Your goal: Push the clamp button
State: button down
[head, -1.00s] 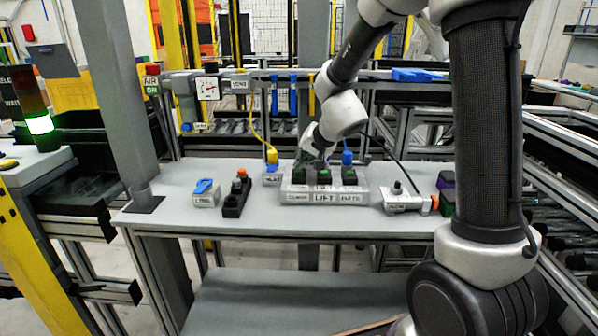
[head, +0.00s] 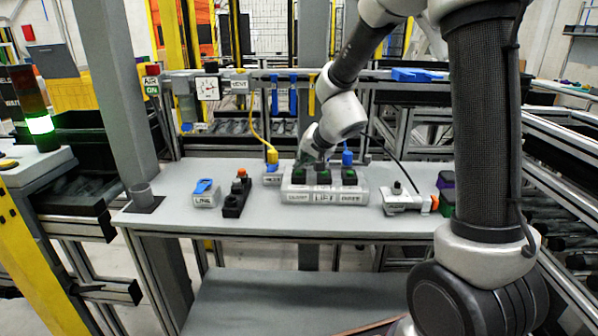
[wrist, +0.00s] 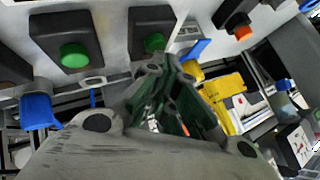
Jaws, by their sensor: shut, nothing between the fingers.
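A pale button box (head: 324,197) sits on the grey table with three black button blocks in a row. The middle label reads LIFT; the outer labels are too blurred to read surely. The left block (head: 300,174) is the one nearest my gripper (head: 307,162), which is shut and empty and comes down from behind the box. In the wrist view, my gripper (wrist: 160,68) points at the right-hand green button (wrist: 154,43), its tips close to it. I cannot tell whether they touch. A second green button (wrist: 75,55) shows clear of the fingers.
A blue-topped box (head: 205,193) and a black switch block with an orange knob (head: 237,195) stand left of the button box. Yellow (head: 272,156) and blue (head: 347,157) plugs stand behind. The table's front strip is clear.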

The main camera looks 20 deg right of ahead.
aim_at(302, 171)
jog(key=shift+f, duration=0.3)
jog(key=shift+r, duration=3.5)
